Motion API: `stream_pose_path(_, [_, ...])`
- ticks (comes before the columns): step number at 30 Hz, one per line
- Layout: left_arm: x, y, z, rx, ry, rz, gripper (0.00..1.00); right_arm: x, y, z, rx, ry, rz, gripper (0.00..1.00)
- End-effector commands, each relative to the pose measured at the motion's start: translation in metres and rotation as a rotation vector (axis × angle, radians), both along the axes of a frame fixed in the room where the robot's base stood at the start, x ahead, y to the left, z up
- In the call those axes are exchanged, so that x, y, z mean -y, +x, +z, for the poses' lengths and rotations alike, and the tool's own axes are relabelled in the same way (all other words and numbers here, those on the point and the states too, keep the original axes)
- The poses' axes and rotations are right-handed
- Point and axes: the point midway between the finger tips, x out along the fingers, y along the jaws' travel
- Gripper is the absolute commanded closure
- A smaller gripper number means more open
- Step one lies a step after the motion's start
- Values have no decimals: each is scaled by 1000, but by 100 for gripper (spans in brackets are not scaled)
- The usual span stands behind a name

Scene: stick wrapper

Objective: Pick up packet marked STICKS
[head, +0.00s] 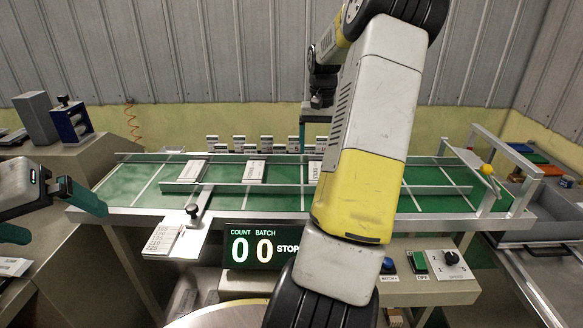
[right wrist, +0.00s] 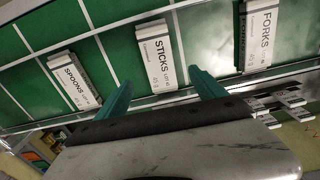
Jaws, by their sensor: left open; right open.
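The STICKS packet (right wrist: 156,55) is a flat white packet with black lettering, lying on the green conveyor between the SPOONS packet (right wrist: 73,80) and the FORKS packet (right wrist: 260,38). My right gripper (right wrist: 161,81) is open and empty in the right wrist view; its teal fingertips point at the lower end of STICKS, one on each side in the picture. Contact cannot be told. In the head view my right arm covers part of the belt, and the packet labels there are too small to read. My left gripper (head: 67,225) is open and empty at the left, away from the packets.
In the head view, white packets lie on the green belt (head: 225,177), divided by white lines. A metal rail (head: 240,188) runs along its near side, and small cards (head: 238,143) stand along its far edge. A counter display (head: 262,247) stands in front. Bins are at the right.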

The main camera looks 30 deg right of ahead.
Motion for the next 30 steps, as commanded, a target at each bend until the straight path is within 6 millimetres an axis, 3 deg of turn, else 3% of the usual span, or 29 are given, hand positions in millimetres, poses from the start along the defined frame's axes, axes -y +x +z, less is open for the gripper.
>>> stream_pose_path(16, [0, 0, 0, 0, 0, 0, 0, 0, 0, -70, -5, 4, -4, 20])
stream_pose_path(26, [0, 0, 0, 0, 0, 0, 0, 0, 1, -78, -1, 2, -3, 20])
stream_pose_path(30, [0, 0, 0, 0, 0, 0, 0, 0, 0, -77, -1, 2, -3, 48])
